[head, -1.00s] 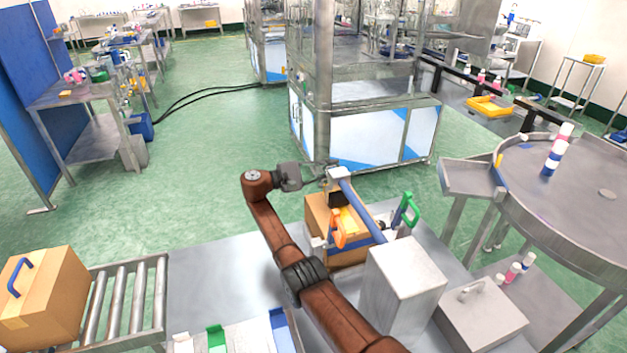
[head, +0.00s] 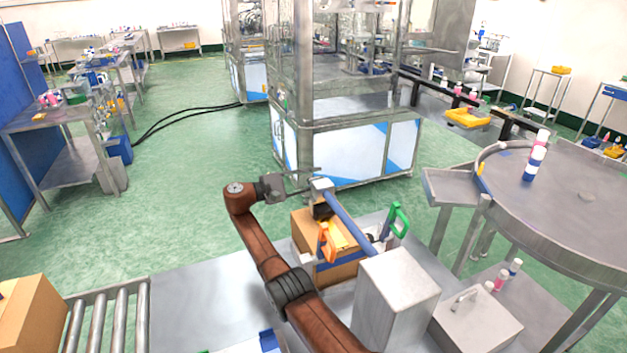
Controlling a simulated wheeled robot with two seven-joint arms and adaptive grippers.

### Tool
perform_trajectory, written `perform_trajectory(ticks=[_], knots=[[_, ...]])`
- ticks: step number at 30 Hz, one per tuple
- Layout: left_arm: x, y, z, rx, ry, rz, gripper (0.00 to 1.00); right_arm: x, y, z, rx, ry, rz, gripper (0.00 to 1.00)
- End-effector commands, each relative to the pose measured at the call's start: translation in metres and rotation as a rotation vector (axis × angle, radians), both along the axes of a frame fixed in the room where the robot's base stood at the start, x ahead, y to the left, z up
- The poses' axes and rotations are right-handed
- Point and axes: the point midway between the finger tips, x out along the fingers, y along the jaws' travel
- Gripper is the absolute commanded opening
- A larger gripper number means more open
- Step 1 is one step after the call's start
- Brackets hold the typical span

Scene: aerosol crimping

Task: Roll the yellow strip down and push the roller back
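A blue bar (head: 350,215) slants from the grey metal housing (head: 397,295) to a pale block (head: 323,184) at its upper end, probably the roller arm. A black part (head: 322,209) sits below that block. A yellow strip (head: 339,236) shows on top of the brown carton (head: 305,230) beneath, beside an orange handle (head: 327,242). My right gripper (head: 314,180) is beside the pale block, its thin fingers apart. I cannot tell whether it touches the block. Nothing shows held. My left gripper is out of view.
A green handle (head: 399,219) stands right of the blue bar. A roller conveyor (head: 110,320) with another carton (head: 30,315) is at the lower left. A round metal table (head: 560,215) is at the right. Green floor lies open behind the arm.

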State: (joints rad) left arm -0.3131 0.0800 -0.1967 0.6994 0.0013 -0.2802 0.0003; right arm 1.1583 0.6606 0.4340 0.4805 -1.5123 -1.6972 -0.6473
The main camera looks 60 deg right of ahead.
Motion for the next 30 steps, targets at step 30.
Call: perform_trajectory(ticks=[30], knots=[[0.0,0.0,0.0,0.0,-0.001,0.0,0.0,0.053,0.078,-0.001,0.004,0.002,0.001,0.27]])
